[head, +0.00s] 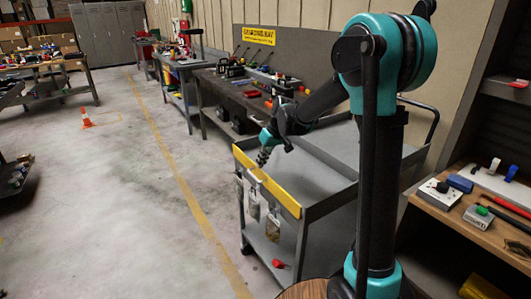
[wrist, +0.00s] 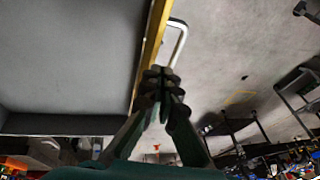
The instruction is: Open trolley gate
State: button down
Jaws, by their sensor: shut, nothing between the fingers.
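The grey trolley (head: 325,172) stands in front of me with a tray on top. Its gate, a yellow bar (head: 285,199), runs along the trolley's near left edge and looks closed. In the wrist view the gate's yellow edge (wrist: 152,50) runs up from my fingers, with a pale bent handle (wrist: 181,42) beside it. My gripper (head: 261,161) points down at the gate's upper edge. In the wrist view my gripper (wrist: 163,78) has its fingertips together, at the lower end of the handle. Whether they touch it I cannot tell.
Two tags (head: 272,226) hang from the gate's outer side. A red object (head: 278,264) lies on the lower shelf. Workbenches (head: 247,103) line the wall behind, and a bench (head: 480,215) stands at right. The floor left of the trolley is open, with an orange cone (head: 87,119) farther off.

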aim_at(253, 176)
jog(key=shift+s+a+f, duration=0.35)
jog(key=shift+a+f, duration=0.05)
jog(key=shift+f, duration=0.3)
jog(key=shift+s+a+f, duration=0.35)
jog(key=shift+a+f, duration=0.05)
jog(key=shift+f, duration=0.3)
jog(key=shift+a, duration=0.1)
jog(key=shift+s+a+f+h, duration=0.1)
jog(key=shift+h, duration=0.2)
jog(key=shift+s+a+f+t+h, duration=0.1)
jog(key=shift+s+a+t+h, duration=0.2)
jog(key=shift+t+h, duration=0.15)
jog(key=shift+s+a+f+n+t+h, duration=0.15)
jog(key=shift+s+a+f+t+h, duration=0.1)
jog(key=shift+a+t+h, duration=0.15)
jog(key=shift+s+a+f+n+t+h, duration=0.2)
jog(key=shift+a+t+h, duration=0.1)
jog(key=shift+h, duration=0.15)
notch_tip(253, 176, down, 7)
jog(key=s+a+t+h, duration=0.1)
jog(key=a+t+h, duration=0.1)
jog(key=h, duration=0.3)
jog(key=shift+s+a+n+t, duration=0.25)
jog(key=shift+n+t, duration=0.2)
jog(key=shift+t, duration=0.4)
